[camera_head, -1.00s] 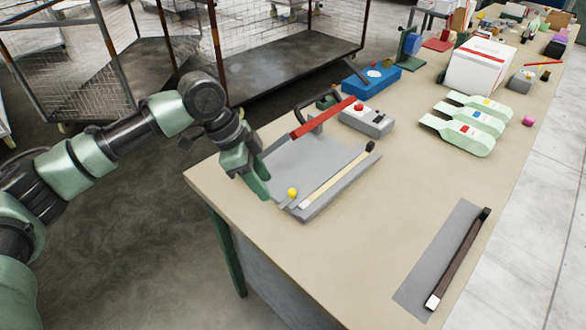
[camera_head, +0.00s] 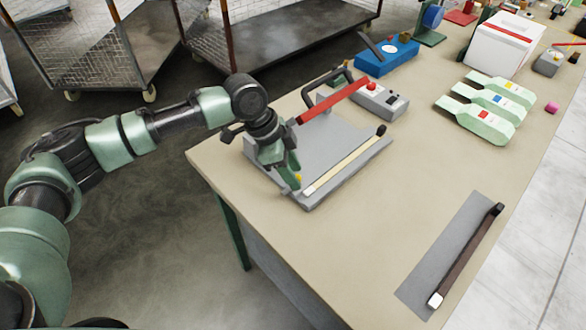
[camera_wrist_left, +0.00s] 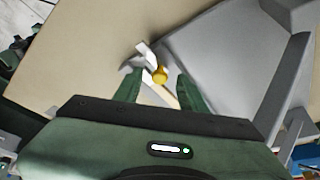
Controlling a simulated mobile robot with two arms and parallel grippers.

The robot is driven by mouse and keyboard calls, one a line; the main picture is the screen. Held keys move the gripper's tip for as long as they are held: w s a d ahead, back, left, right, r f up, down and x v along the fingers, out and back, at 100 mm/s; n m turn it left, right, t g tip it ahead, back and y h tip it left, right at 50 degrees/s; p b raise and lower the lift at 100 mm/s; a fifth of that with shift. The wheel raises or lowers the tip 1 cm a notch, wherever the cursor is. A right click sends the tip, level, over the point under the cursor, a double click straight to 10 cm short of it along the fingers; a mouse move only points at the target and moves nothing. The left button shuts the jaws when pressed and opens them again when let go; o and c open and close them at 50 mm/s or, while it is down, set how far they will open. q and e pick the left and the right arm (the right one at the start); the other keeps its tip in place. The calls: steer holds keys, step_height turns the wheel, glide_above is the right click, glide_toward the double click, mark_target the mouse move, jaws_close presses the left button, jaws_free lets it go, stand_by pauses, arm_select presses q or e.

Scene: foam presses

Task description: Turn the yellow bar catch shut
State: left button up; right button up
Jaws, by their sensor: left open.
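The yellow bar catch (camera_head: 298,178) shows as a small yellow knob at the near left corner of the grey press (camera_head: 330,141), by the end of the cream bar (camera_head: 345,160). The gripper hides part of it in the head view. In the left wrist view the yellow knob (camera_wrist_left: 160,75) and a pale metal lever lie between and just past the fingertips. My left gripper (camera_head: 290,171) is open and points down at this corner. Its fingers (camera_wrist_left: 157,82) stand one on each side of the knob; contact cannot be told. My right gripper is not in view.
A red bar (camera_head: 332,102) and a dark handle stand at the back of the press. A grey button box (camera_head: 378,101) is behind it. Pale green bottle-shaped pieces (camera_head: 492,105) lie to the right. A dark bar on a grey strip (camera_head: 450,255) lies at the near right. The table between is clear.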

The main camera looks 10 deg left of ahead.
arm_select(q)
jaws_close()
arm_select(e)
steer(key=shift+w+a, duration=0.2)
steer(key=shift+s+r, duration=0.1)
